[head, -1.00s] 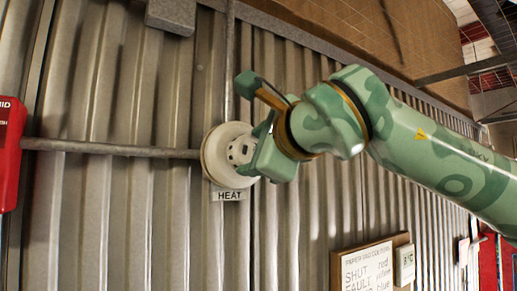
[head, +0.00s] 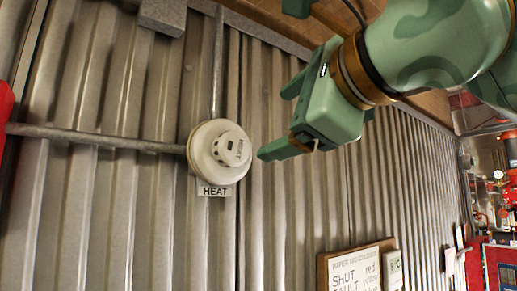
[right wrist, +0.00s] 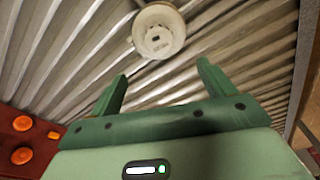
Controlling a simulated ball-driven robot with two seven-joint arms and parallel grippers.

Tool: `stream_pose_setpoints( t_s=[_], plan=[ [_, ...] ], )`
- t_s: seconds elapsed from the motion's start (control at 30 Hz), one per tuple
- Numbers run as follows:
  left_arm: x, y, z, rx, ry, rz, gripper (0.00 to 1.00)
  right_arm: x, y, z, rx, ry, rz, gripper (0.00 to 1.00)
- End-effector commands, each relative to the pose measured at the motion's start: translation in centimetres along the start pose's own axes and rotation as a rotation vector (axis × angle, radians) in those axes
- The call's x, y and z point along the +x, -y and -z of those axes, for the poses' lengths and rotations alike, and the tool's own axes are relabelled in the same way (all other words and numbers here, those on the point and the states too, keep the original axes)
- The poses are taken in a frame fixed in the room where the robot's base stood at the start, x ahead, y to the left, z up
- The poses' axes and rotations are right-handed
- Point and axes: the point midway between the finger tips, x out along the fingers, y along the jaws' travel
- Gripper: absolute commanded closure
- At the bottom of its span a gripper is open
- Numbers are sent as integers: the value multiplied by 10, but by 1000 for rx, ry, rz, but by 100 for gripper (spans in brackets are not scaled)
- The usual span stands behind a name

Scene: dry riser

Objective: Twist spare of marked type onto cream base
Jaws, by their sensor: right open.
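A round cream-white detector (head: 220,152) is mounted on the corrugated wall. Its wide round base (head: 207,168) carries a smaller protruding head (head: 232,149) with dark slots. A "HEAT" label (head: 214,190) sits just below it. My right gripper (head: 276,122) is open and empty, to the right of the detector and apart from it. In the right wrist view the detector (right wrist: 158,32) shows beyond and above the open fingertips (right wrist: 161,72), with nothing between the fingers. My left gripper is not in view.
A conduit (head: 95,138) runs left from the detector and another (head: 217,65) runs up. A grey box (head: 163,16) is at the top. A framed notice (head: 352,270) hangs at lower right. A red item (head: 4,110) is at the left edge. The wall below is clear.

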Motion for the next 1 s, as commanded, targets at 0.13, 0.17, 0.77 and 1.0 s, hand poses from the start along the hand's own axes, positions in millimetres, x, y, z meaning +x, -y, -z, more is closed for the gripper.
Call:
stream_pose_setpoints(
  t_s=[0.13,0.17,0.77,1.0],
  plan=[
    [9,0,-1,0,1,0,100,-26,-1,0,0,1,1,18],
    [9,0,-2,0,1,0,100,-30,-1,0,0,1,1,18],
    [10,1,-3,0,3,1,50,-23,-23,-3,15,68,-76,18],
    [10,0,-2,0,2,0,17,21,-147,-32,334,585,-472,18]
  ],
)
